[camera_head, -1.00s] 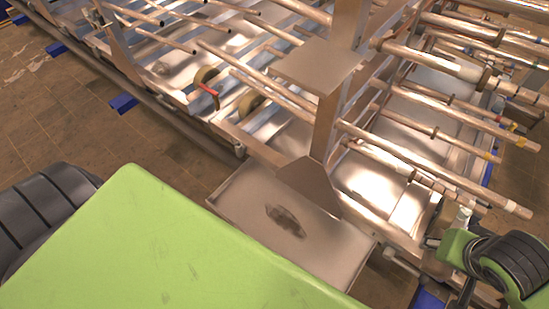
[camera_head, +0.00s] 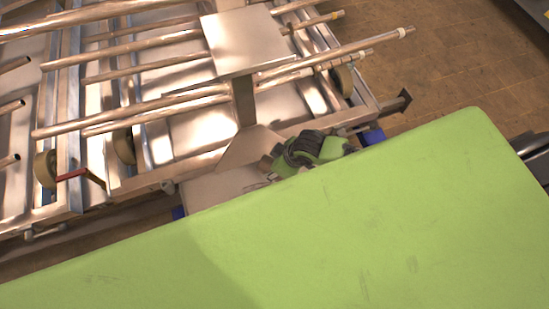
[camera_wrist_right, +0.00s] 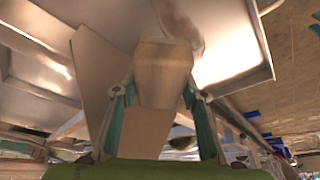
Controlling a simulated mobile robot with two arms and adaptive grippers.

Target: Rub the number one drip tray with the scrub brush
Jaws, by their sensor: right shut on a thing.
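My right gripper (camera_head: 272,168) is at the tray's right part. In the wrist view its fingers (camera_wrist_right: 160,108) are shut on the scrub brush (camera_wrist_right: 163,75), a tan block. The brush overlaps the edge of the smudge; I cannot tell whether it touches the tray. My left gripper is out of view.
A metal rack (camera_head: 165,125) with long pipes stands behind the tray. A post with a flat square plate (camera_head: 244,42) rises above the tray. A red-handled part (camera_head: 72,174) is at the left. Brown tiled floor (camera_head: 465,65) is open at the right.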

